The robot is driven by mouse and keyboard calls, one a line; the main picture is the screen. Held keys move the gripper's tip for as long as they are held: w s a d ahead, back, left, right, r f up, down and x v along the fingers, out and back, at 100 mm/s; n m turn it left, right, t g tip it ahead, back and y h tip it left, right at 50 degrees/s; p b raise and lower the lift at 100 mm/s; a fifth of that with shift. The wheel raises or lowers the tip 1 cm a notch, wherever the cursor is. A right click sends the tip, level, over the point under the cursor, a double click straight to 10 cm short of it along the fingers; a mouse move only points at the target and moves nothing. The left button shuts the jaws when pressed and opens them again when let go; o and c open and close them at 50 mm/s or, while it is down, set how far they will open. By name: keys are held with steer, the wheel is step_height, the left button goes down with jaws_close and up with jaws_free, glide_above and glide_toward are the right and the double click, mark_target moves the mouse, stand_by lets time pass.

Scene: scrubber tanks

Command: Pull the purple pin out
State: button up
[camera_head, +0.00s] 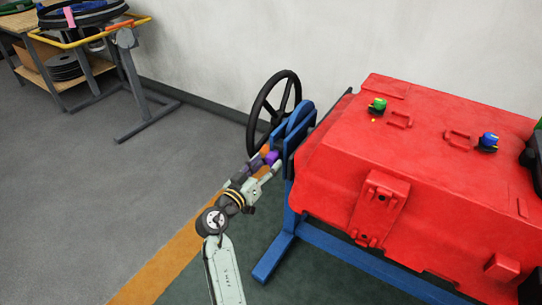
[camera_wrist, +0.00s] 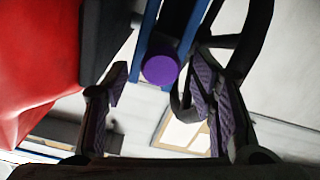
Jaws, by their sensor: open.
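The purple pin (camera_wrist: 160,69) shows its round end face in the wrist view, in front of the blue frame (camera_wrist: 187,40). In the head view a bright purple patch, the pin (camera_head: 272,157), sits at the blue upright beside the black handwheel. My gripper (camera_wrist: 160,84) is open, with one purple-padded finger on each side of the pin's end in the picture. No contact with the pin shows, and the remaining depth to it is hard to judge. In the head view my gripper (camera_head: 262,167) is close to the pin and partly hides it.
The black handwheel (camera_head: 274,112) stands just behind the pin. A large red tank (camera_head: 420,150) on a blue stand is to the right, with a green knob (camera_head: 378,104) and a blue knob (camera_head: 488,140) on top. Open grey floor (camera_head: 90,210) lies to the left.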

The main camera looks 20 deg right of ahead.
mark_target(269, 161)
steer(key=shift+x, duration=1.6)
jaws_close()
